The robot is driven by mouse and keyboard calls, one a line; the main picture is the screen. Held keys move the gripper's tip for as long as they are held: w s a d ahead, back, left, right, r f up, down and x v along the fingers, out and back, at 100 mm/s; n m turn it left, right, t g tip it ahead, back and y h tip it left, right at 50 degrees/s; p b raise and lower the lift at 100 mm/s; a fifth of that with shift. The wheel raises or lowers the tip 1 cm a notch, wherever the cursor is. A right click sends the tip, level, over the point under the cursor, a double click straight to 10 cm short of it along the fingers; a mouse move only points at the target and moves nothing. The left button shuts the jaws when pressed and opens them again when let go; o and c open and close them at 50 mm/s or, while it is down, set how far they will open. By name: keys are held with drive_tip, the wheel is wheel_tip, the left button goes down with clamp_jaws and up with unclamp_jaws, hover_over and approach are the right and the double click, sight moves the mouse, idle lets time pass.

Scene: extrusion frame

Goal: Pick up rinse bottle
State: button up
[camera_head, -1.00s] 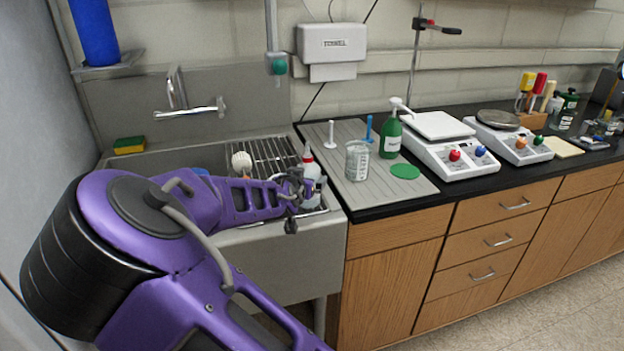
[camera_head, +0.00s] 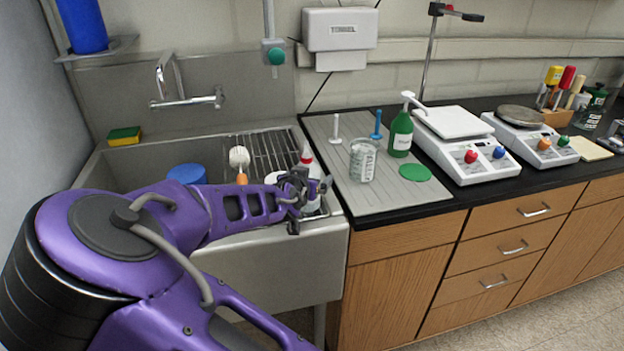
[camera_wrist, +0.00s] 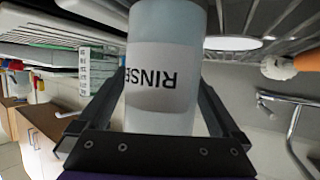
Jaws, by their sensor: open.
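The rinse bottle (camera_head: 309,165) is white with a red cap and stands on the right side of the sink, on or beside the wire rack. My gripper (camera_head: 312,188) is in front of its lower part in the head view and hides some of it. In the wrist view the bottle (camera_wrist: 162,75) shows a label reading RINSE, upside down. It lies between the two open fingers of my gripper (camera_wrist: 160,118), one finger on each side. I cannot tell whether either finger touches it.
The sink holds a wire rack (camera_head: 268,150), a white brush (camera_head: 239,157) and a blue round thing (camera_head: 187,173). To the right, a glass beaker (camera_head: 363,160) and a green pump bottle (camera_head: 400,134) stand on a grey mat (camera_head: 385,197). A faucet (camera_head: 185,101) is behind.

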drive_tip(key=shift+w, duration=0.1)
drive_tip(key=c, duration=1.5)
